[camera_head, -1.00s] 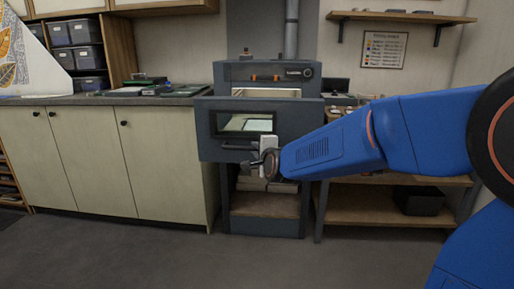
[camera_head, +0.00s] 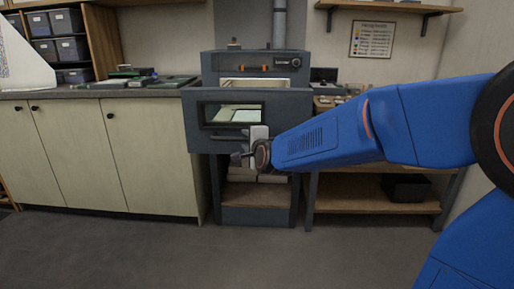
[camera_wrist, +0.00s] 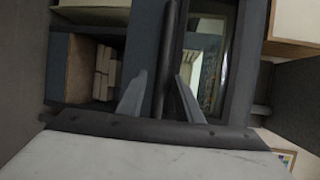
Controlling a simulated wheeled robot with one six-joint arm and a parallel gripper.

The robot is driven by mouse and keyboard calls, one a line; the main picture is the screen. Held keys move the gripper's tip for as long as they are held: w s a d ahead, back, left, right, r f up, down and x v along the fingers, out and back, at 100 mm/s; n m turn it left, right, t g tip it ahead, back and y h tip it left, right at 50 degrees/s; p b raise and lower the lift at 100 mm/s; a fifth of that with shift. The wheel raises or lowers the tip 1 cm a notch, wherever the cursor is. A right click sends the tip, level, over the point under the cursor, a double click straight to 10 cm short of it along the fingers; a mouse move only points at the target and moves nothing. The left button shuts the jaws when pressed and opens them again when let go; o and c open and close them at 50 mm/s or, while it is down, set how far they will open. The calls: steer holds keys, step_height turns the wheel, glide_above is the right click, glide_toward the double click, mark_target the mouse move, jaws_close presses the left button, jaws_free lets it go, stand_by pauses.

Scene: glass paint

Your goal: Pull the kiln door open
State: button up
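The kiln (camera_head: 222,68) is a dark blue-grey box standing against the back wall. Its door (camera_head: 194,125), with a window, stands out in front of the body, and a strip of the pale interior shows above its top edge. The dark bar handle (camera_head: 226,136) runs across the door below the window. My gripper (camera_head: 245,155) is at the right part of the handle. In the wrist view, the handle (camera_wrist: 168,45) runs between the two fingers of my gripper (camera_wrist: 161,78), with gaps seen on both sides. The fingers are apart. The handle's right end is hidden in the head view.
Cream cabinets (camera_head: 75,155) with a dark counter stand left of the kiln. A workbench (camera_head: 375,200) with a lower shelf and a dark bin (camera_head: 407,187) stands at right. The grey floor (camera_head: 200,255) in front is clear.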

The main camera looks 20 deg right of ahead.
steer(key=s+d+r, duration=0.1)
steer(key=s+r, duration=0.1)
steer(key=s, duration=1.3)
steer(key=shift+s+d+r, duration=0.15)
steer(key=shift+s+r, duration=0.2)
steer(key=shift+r, duration=0.05)
steer(key=s+d+f+n+g, duration=0.3)
steer(key=s+f+n, duration=0.2)
steer(key=s, duration=0.4)
steer(key=s+d+f+n+g+h, duration=0.1)
steer(key=s+d+f+n+g, duration=0.2)
steer(key=s+f+n, duration=0.3)
steer(key=s+d+f+n+g, duration=0.3)
steer(key=s+f+n+g, duration=0.2)
steer(key=s, duration=0.6)
steer(key=shift+s+d+f+n, duration=0.25)
steer(key=shift+s+f+n, duration=0.15)
steer(key=shift+n, duration=0.5)
